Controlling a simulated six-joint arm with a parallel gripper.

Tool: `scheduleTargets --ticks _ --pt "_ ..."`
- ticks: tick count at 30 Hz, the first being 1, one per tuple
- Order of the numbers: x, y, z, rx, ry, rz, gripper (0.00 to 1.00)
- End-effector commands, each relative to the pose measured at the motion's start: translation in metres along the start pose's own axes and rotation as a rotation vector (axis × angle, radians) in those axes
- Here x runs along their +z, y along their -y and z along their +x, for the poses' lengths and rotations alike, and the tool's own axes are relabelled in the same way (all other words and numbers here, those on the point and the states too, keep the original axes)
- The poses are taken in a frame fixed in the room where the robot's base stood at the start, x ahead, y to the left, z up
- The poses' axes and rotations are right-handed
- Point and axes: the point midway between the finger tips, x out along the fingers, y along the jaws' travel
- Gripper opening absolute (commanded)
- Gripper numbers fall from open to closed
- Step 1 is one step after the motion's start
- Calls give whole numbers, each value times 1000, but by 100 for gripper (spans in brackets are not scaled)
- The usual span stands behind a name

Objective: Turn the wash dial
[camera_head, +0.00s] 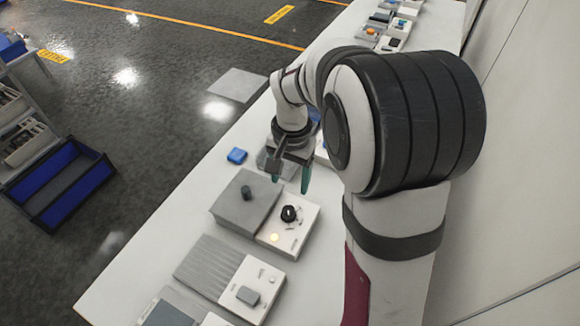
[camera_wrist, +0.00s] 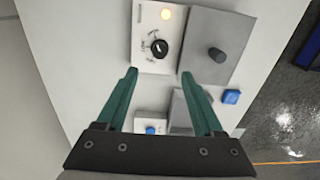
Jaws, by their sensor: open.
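The wash dial appears to be the black round knob (camera_head: 289,214) with a white pointer mark, on a white panel (camera_head: 302,238) with a lit yellowish lamp. The knob also shows in the wrist view (camera_wrist: 160,48), with printed marks around it that are too small to read fully. My gripper (camera_head: 290,184) is above the bench, behind the knob in the head view, and apart from it. In the wrist view its two green fingers (camera_wrist: 158,74) are spread wide, with the knob beyond their tips and nothing between them.
A grey block with a dark peg (camera_head: 246,192) adjoins the white panel. A blue block (camera_head: 237,155) lies on the white bench nearby. A ribbed grey unit (camera_head: 212,268) stands closer to the front. A blue button (camera_wrist: 150,130) shows below the fingers. A blue crate (camera_head: 58,187) stands off the bench.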

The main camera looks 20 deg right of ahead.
Motion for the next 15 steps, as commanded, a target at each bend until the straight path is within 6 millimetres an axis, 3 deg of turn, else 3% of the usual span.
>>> scheduleTargets --ticks 3,6,15 --pt "-1 0 -25 -2 -2 0 69" --pt "0 0 -36 -1 -1 0 69" --pt "0 0 -41 0 0 -1 69"
